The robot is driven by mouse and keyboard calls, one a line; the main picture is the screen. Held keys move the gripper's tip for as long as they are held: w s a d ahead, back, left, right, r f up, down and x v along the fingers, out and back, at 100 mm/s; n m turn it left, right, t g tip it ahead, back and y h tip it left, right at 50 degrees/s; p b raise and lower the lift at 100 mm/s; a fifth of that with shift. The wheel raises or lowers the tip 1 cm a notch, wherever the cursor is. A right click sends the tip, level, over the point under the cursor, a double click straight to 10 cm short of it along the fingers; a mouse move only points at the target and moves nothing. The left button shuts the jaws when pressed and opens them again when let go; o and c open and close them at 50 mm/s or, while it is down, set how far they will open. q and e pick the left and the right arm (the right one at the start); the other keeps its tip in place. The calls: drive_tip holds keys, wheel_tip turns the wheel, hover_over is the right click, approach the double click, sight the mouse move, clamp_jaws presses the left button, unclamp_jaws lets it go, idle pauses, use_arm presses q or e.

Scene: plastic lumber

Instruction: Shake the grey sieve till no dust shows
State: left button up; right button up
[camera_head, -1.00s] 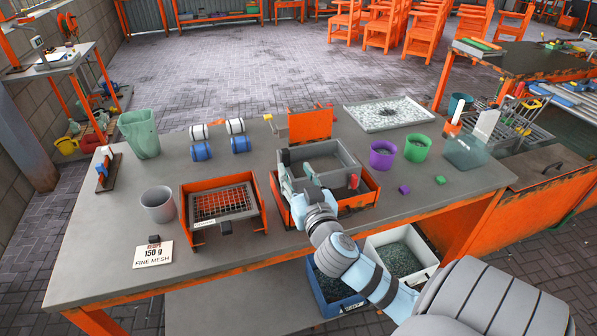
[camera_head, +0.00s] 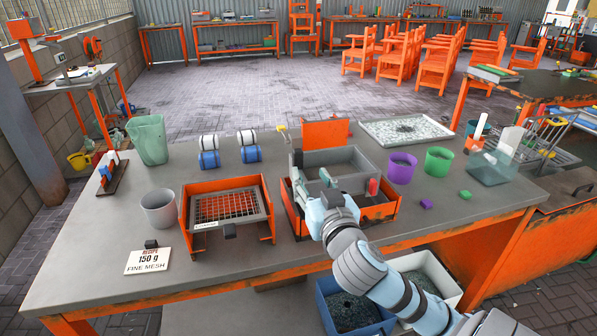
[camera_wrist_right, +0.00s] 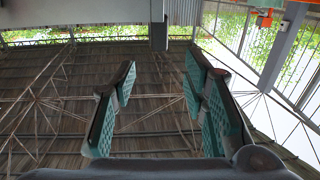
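The grey sieve (camera_head: 344,158) is a grey rectangular frame in an orange stand (camera_head: 381,211) on the workbench; its inside is partly hidden, and I cannot tell whether dust shows. My right gripper (camera_head: 324,180) is at the sieve's front left, pointing upward, and partly covers it. In the right wrist view, the teal-padded fingers (camera_wrist_right: 160,105) stand apart with nothing visible between them. Whether they touch the sieve cannot be told. My left gripper is out of view.
Purple (camera_head: 401,168) and green (camera_head: 438,160) cups stand right. A speckled tray (camera_head: 405,129) lies behind.

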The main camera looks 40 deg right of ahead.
sight(299, 157)
drive_tip(key=x, duration=1.1)
drive_tip(key=shift+w+f, duration=0.15)
drive_tip(key=shift+w, duration=0.05)
clamp_jaws()
